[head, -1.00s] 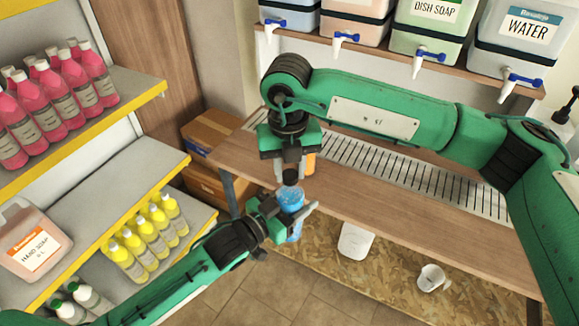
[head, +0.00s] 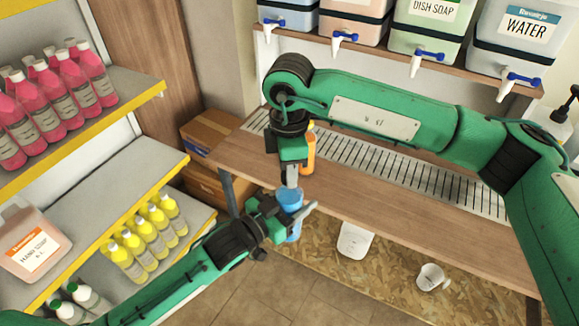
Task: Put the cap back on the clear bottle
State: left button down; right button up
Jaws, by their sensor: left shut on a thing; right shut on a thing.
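The clear bottle (head: 292,200), filled with blue liquid, is upright in front of the wooden counter's front edge. My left gripper (head: 286,219) is shut on the bottle's body from the left. My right gripper (head: 291,181) points down directly over the bottle top and is shut. The cap is between its fingertips at the bottle's mouth, almost wholly hidden by the fingers. I cannot tell whether the cap is seated on the neck.
An orange bottle (head: 308,150) stands on the counter (head: 390,215) behind my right gripper. A drain grate (head: 400,170) runs along the counter. Drums with blue taps stand above. Shelves with pink bottles (head: 60,95) and yellow bottles (head: 145,240) are left.

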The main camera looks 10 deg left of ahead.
jog(key=shift+w+m, duration=0.15)
jog(key=shift+m, duration=0.75)
jog(key=o, duration=0.9)
jog(key=shift+r, duration=2.3)
